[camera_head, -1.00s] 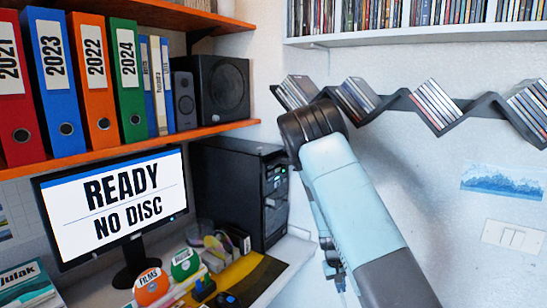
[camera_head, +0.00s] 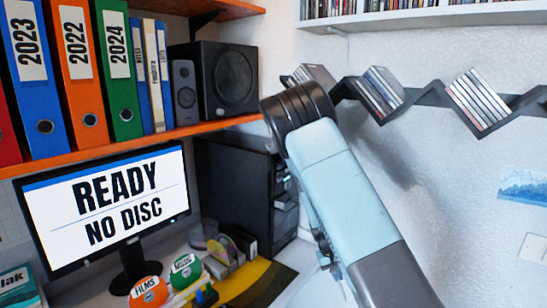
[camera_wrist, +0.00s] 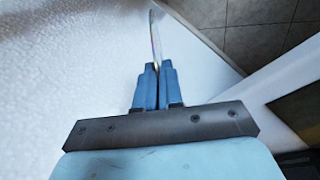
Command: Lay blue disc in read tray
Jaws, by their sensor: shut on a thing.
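My gripper (camera_wrist: 159,70) is shut on a thin disc (camera_wrist: 155,38) in the wrist view. The disc is seen edge-on and stands out beyond the blue fingers, so its face and colour cannot be made out. In the head view my light blue arm runs up the middle, and the disc cannot be made out there. The black computer tower (camera_head: 235,195) stands on the desk, left of my arm. No open read tray can be made out on it. The monitor (camera_head: 105,205) reads "READY NO DISC".
An orange FILMS disc (camera_head: 148,291) and a green MUSIC disc (camera_head: 186,268) stand upright at the desk front. An orange shelf (camera_head: 150,145) with binders and speakers overhangs the desk. A dark zigzag shelf (camera_head: 432,97) with disc cases is on the right wall.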

